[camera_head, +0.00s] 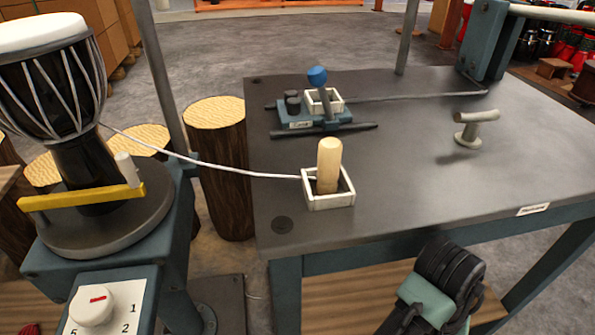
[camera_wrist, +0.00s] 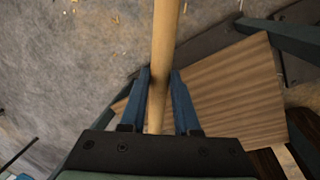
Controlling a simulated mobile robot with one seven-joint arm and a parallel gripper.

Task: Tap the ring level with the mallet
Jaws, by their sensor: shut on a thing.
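My gripper (camera_wrist: 160,74) shows in the wrist view with its two blue fingers shut on a pale wooden rod, which looks like the mallet handle (camera_wrist: 165,30). The rod runs up out of the frame, so its head is hidden. In the head view I cannot make out the mallet in my gripper. The goblet drum (camera_head: 78,170) stands at the left, with a white skin, a dark body and pale cords. Its ring (camera_head: 45,45) seems to be the band below the skin; I cannot tell whether it is level.
The drum stands on a round turntable (camera_head: 110,235) with a yellow bar (camera_head: 80,197) beside it. A cord runs to a wooden peg (camera_head: 328,165) in a white square holder (camera_head: 330,203).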

